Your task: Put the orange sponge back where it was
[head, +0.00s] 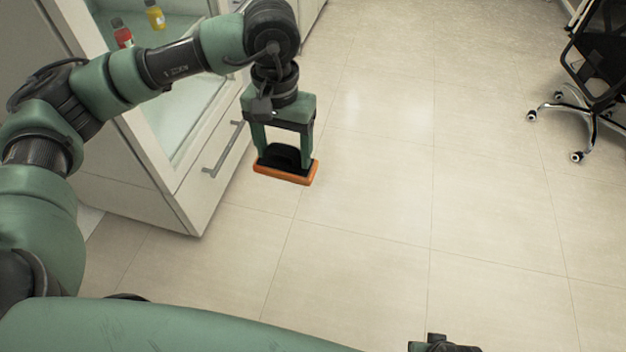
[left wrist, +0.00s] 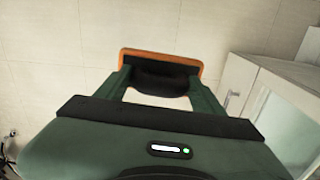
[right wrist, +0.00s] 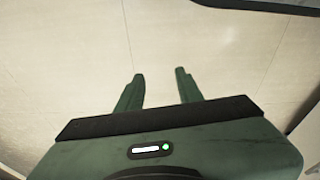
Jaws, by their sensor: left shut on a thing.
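The orange sponge (head: 287,175) has a black handle-like part on top. My left gripper (head: 284,158) is shut on that black part and holds the sponge in the air over the floor, to the right of the white cabinet. In the left wrist view the sponge (left wrist: 160,60) sits between the fingertips of my left gripper (left wrist: 160,82). My right gripper shows in the right wrist view (right wrist: 160,78); its two fingers are apart with nothing between them but floor behind.
The white cabinet (head: 150,195) with a glass front and a drawer handle (head: 222,150) stands at left. Inside are a red bottle (head: 121,34) and a yellow bottle (head: 155,15). A black wheeled chair (head: 603,60) is at upper right. The tiled floor (head: 400,200) between is clear.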

